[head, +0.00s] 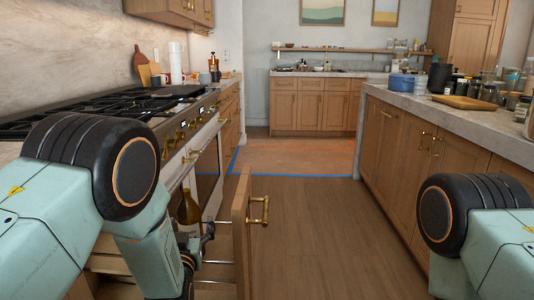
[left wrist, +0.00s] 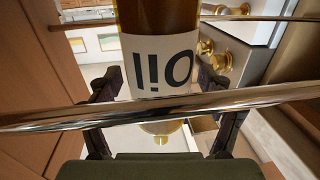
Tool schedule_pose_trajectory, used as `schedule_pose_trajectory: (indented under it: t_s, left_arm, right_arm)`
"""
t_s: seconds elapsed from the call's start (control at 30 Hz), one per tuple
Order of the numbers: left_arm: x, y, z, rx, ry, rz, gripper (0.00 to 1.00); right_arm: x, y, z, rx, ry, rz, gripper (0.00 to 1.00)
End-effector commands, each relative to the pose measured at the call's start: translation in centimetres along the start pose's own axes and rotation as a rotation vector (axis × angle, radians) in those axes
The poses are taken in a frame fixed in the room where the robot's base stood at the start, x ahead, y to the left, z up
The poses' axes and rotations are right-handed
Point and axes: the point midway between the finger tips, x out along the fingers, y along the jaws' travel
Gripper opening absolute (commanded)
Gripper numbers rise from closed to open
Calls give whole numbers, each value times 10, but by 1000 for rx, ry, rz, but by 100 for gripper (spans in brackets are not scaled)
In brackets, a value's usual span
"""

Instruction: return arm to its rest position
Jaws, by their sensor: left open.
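My left gripper (head: 204,237) is at the pulled-out drawer beside the stove, its jaws open. In the left wrist view its fingers (left wrist: 158,82) stand to either side of an oil bottle (left wrist: 160,62), whose amber glass and white label appear upside down. The bottle also shows in the head view (head: 188,211), standing inside the drawer behind the gripper. A shiny metal rail (left wrist: 160,107) crosses the wrist view in front of the bottle, at the fingers. I cannot tell whether the fingers touch the bottle or rail. My right arm shows at the right; its gripper is out of view.
The open drawer front (head: 242,232) with its brass handle (head: 260,210) stands out into the aisle. The stove (head: 110,102) is at left, the island (head: 455,112) with clutter at right. The wooden floor (head: 310,225) between is clear, with blue and orange lines farther back.

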Motion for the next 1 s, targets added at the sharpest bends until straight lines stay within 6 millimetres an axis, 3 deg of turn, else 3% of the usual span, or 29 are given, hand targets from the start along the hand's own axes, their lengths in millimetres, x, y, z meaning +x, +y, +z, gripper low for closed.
schedule_pose_trajectory:
  t_s: [0.07, 0.17, 0.6, 1.0]
  left_arm:
    - [0, 0, -16, 1, 3, 1, 80]
    - [0, 0, -8, 0, 2, 1, 80]
    - [-1, 1, -62, 0, 3, 1, 80]
    - [-1, 0, -64, 0, 1, 1, 80]
  right_arm:
    - [-11, 0, 0, 0, 1, 0, 40]
    - [3, 0, -1, 0, 2, 0, 40]
    - [-36, 0, 0, 0, 1, 0, 40]
    - [-37, 0, 0, 0, 1, 0, 40]
